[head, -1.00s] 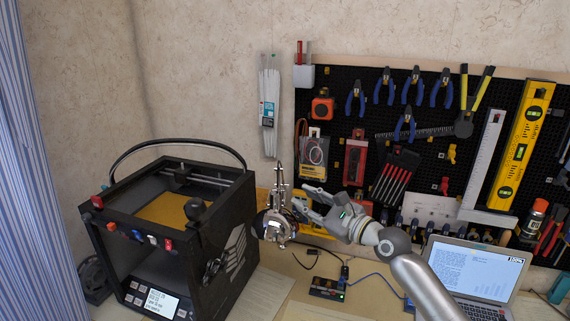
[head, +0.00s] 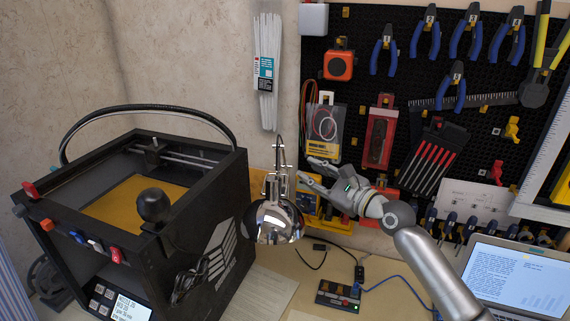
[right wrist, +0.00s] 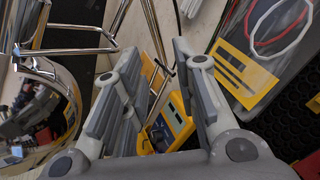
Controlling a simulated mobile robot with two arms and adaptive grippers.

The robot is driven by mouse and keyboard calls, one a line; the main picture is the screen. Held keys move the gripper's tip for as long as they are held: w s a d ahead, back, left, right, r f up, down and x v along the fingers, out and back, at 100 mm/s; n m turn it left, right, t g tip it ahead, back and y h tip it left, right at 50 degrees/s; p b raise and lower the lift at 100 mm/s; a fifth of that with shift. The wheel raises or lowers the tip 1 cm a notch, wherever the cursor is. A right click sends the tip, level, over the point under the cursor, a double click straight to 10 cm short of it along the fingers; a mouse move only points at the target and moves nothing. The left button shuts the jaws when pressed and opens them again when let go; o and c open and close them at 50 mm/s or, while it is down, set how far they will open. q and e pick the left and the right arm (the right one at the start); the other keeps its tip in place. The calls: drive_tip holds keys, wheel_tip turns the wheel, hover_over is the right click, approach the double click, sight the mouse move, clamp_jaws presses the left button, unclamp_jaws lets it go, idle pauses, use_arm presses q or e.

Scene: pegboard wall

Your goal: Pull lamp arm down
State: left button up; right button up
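The chrome lamp stands beside the black printer in the head view. Its shiny round head (head: 275,222) hangs below its thin metal arm (head: 280,160). My right gripper (head: 306,170) is open just right of the lamp arm, fingers pointing left toward it. In the right wrist view the open fingers of the gripper (right wrist: 160,75) are wide apart. Chrome rods of the lamp arm (right wrist: 65,50) show at the left, and the curved lamp head (right wrist: 45,105) is left of the left finger. A thin rod shows between the fingers; I cannot tell its depth. My left gripper is out of view.
The black 3D printer (head: 215,165) stands close left of the lamp. A pegboard (head: 400,105) with pliers and screwdrivers is behind. A laptop (head: 515,275) and a small box with cables (head: 338,295) are on the desk. Bare wall shows above the printer.

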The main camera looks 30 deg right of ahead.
sight(284, 157)
drive_tip(key=p+x, duration=0.1)
drive_tip(key=x, duration=1)
drive_tip(key=shift+d+f, duration=0.1)
drive_tip(key=shift+f, duration=0.1)
drive_tip(key=c, duration=0.5)
drive_tip(key=shift+r, duration=0.1)
clamp_jaws()
